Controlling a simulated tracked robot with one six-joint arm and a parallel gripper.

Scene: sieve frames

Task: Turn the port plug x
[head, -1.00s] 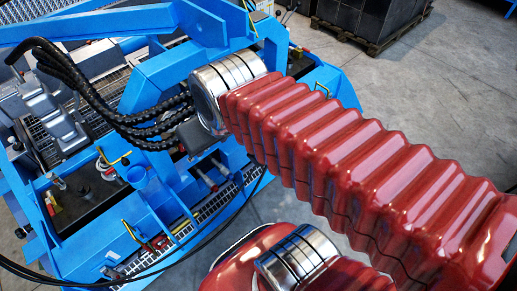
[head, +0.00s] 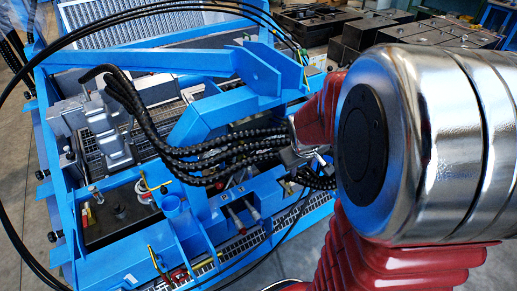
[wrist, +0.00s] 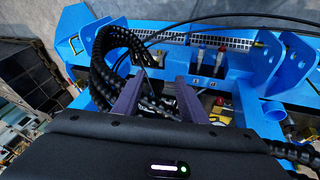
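I cannot pick out the port plug x for certain in either view. My gripper (wrist: 158,98) shows in the wrist view as two dark purple fingers standing apart, pointing at the blue frame. Black ribbed hoses (wrist: 103,65) pass behind and beside the left finger. No held object can be made out between the fingers. Two small handles (wrist: 221,57) stand on the blue frame beyond the fingers. In the head view my arm's large metal joint hides much of the right side, and the gripper's fingers cannot be made out.
The blue machine frame (head: 185,232) fills the left and middle of the head view. Thick hoses (head: 150,135) arch across it near a grey valve block (head: 100,125). Dark crates (head: 410,38) stand behind on the floor.

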